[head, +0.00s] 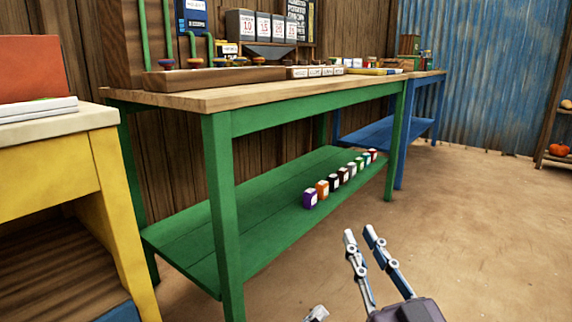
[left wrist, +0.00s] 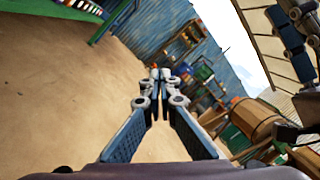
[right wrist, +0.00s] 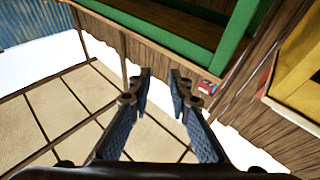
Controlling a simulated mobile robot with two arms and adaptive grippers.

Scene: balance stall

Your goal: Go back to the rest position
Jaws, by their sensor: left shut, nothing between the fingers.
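My right gripper (head: 360,232) is in the lower right of the head view, in front of the green bench, with its two fingers apart and nothing between them. The right wrist view shows the same open gripper (right wrist: 160,74). My left gripper (head: 317,313) shows only as a small tip at the bottom edge of the head view. In the left wrist view my left gripper (left wrist: 159,74) has its fingertips together and holds nothing.
A green bench (head: 300,118) with a wooden top carries number cards and a wooden rack. Several small coloured blocks (head: 343,178) stand in a row on its lower shelf. A yellow table (head: 60,170) is at the left, a blue bench (head: 420,125) behind. Sandy floor (head: 480,230) is clear at right.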

